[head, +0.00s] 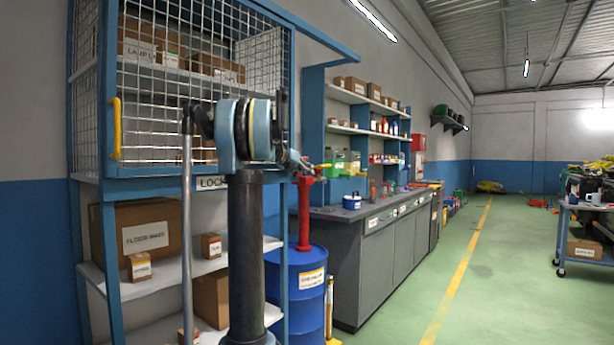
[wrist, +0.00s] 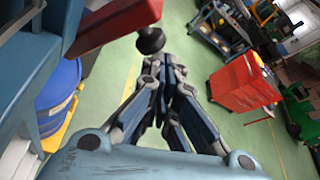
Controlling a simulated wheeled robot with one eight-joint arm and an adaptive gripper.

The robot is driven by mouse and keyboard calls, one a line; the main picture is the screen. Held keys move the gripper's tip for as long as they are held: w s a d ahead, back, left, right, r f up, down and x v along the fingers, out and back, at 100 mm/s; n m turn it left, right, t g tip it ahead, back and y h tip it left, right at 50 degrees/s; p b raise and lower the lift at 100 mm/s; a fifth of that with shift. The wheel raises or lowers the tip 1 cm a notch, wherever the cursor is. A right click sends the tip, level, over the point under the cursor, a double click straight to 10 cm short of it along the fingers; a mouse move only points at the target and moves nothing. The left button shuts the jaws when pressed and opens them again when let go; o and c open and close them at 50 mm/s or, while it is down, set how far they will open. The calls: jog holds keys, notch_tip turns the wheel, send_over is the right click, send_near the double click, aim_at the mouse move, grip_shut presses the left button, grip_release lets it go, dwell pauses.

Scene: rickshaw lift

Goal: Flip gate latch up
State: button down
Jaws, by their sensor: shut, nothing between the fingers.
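A red bar (wrist: 118,22) ending in a black ball knob (wrist: 150,40) shows at the top of the wrist view, beside the blue frame; it looks like the gate latch. My gripper (wrist: 165,72) is shut and empty, its fingertips just below the knob. I cannot tell whether they touch it. In the head view, the mesh gate (head: 165,100) of the blue cage is closed, with a yellow handle (head: 115,128) at its left and a LOCK label (head: 212,183) below. My arm covers the gate's right edge, and the latch cannot be made out there.
A blue drum (head: 296,300) with a red post (head: 304,215) on top stands right of the cage. A grey workbench (head: 385,250) lies beyond it. Boxes sit on the shelves below the gate. The green floor (head: 500,270) to the right is clear up to a cart.

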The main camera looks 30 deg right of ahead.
dwell(0.7)
jog(key=s+a, duration=0.3)
jog(key=a, duration=0.5)
jog(key=shift+s+a, duration=0.35)
jog(key=shift+s, duration=0.05)
jog(key=s+a+f+m+y, duration=0.6)
jog(key=s+a+f+m, duration=0.6)
jog(key=s+a+f, duration=0.7)
jog(key=s+a+f+m+g+y, duration=0.1)
jog(key=s+a+f+m+y, duration=0.6)
jog(key=s+a+f+m, duration=0.6)
jog(key=s+a+f, duration=0.3)
jog(key=f, duration=0.3)
jog(key=s+a+f, duration=0.3)
jog(key=s+f, duration=0.1)
jog(key=f, duration=0.2)
jog(key=shift+a+f+m+y, duration=0.15)
jog(key=shift+a+m+y, duration=0.1)
jog(key=shift+m+y, duration=0.05)
